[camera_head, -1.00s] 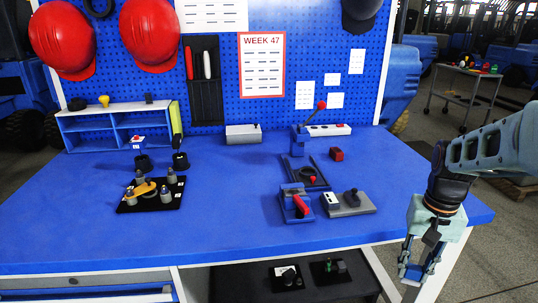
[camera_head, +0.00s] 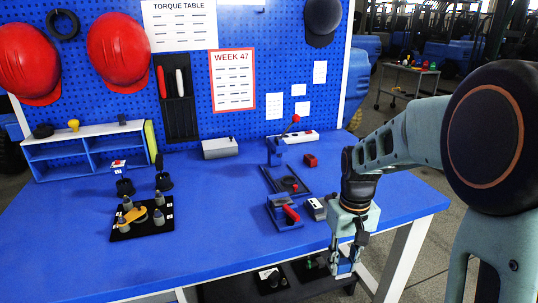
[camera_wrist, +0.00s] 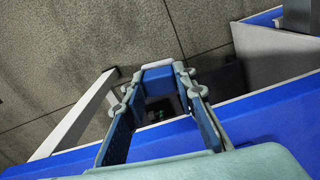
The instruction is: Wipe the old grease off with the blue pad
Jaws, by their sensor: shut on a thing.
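My gripper (camera_head: 343,265) points down just in front of the blue bench's front right edge. In the wrist view my gripper (camera_wrist: 158,88) has its fingers closed on a blue block (camera_wrist: 157,73), which looks like the blue pad. The pad is hard to tell from the fingers in the head view. Below the gripper is the dark lower shelf; a small black fixture with a green part (camera_head: 316,262) stands there, partly hidden by the gripper. I cannot make out any grease on the fixtures.
A shelf (camera_head: 85,150) stands at the back left. The front middle is clear.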

